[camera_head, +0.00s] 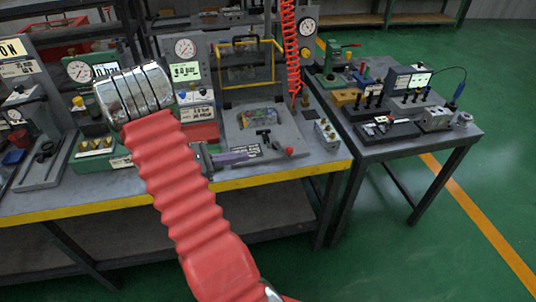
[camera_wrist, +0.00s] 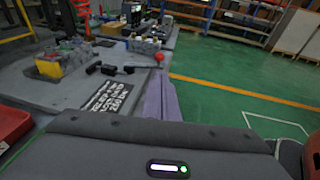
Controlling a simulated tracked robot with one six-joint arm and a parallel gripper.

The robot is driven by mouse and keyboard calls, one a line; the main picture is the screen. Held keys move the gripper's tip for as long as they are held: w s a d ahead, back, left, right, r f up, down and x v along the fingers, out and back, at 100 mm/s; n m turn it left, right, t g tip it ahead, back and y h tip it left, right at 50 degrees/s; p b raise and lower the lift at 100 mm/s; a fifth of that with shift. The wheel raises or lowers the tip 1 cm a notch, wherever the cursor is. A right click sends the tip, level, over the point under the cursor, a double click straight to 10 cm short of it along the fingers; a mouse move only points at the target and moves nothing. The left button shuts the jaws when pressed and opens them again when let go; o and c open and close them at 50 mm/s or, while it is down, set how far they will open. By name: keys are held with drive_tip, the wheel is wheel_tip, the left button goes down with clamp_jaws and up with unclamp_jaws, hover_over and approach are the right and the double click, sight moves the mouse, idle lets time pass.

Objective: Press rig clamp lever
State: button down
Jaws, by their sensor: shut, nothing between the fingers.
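The rig clamp lever (camera_head: 279,147) is a dark bar ending in a red ball knob (camera_head: 289,151). It sits near the front right of the grey rig plate (camera_head: 288,127). In the wrist view the red knob (camera_wrist: 159,57) lies just beyond the purple fingertips, with the black clamp parts (camera_wrist: 112,69) to its left. My gripper (camera_head: 252,155) is shut and empty, its purple fingers pointing right toward the lever, a little left of the knob. It also shows in the wrist view (camera_wrist: 156,76). I cannot tell whether the tips touch the lever.
A yellow-framed guard (camera_head: 247,62) stands behind the plate, and a red coiled hose (camera_head: 290,50) hangs beside it. A small metal block (camera_head: 327,134) is right of the knob. The bench's yellow front edge (camera_head: 300,172) is close. Green floor lies beyond.

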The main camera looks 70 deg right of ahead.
drive_tip(key=x, duration=1.4)
